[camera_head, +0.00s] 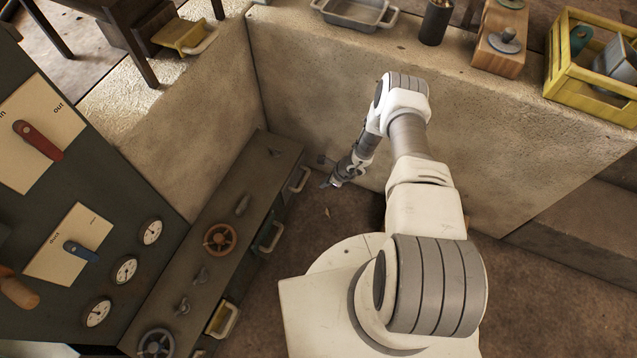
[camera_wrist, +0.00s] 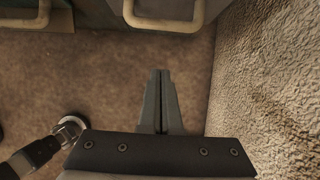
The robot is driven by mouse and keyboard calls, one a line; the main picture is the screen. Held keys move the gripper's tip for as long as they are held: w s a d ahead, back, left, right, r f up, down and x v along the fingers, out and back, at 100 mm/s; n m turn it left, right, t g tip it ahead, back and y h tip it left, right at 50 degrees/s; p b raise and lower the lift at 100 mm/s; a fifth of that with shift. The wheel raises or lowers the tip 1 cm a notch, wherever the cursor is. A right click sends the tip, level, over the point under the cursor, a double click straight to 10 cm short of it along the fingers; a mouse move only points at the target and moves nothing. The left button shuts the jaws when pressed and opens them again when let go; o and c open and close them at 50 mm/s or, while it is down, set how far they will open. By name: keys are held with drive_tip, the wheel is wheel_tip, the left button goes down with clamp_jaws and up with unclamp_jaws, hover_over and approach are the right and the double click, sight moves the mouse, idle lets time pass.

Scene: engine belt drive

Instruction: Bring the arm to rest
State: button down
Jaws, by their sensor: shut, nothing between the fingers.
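My gripper (camera_head: 330,181) hangs low at the end of my bent arm, in the corner between the dark drawer bench and the pale stone wall. In the wrist view my gripper (camera_wrist: 160,100) has its two grey fingers together, with nothing between them. The fingers point toward the bench's drawer handles and look apart from them. The brown floor lies beneath. The stone wall is close on the right in the wrist view.
The drawer bench (camera_head: 262,165) has protruding handles, one a drawer handle (camera_head: 300,179), plus a handwheel (camera_head: 220,239) on top. The stone wall (camera_head: 480,130) carries a metal tray (camera_head: 352,14), a wooden block (camera_head: 500,40) and a yellow crate (camera_head: 557,75). A gauge panel (camera_head: 60,180) stands left.

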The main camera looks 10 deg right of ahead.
drive_tip(key=p+v, duration=0.2)
drive_tip(key=v, duration=0.4)
drive_tip(key=shift+r+p, duration=0.2)
drive_tip(key=shift+p, duration=0.1)
drive_tip(key=shift+s+d, duration=0.1)
drive_tip(key=shift+d, duration=0.05)
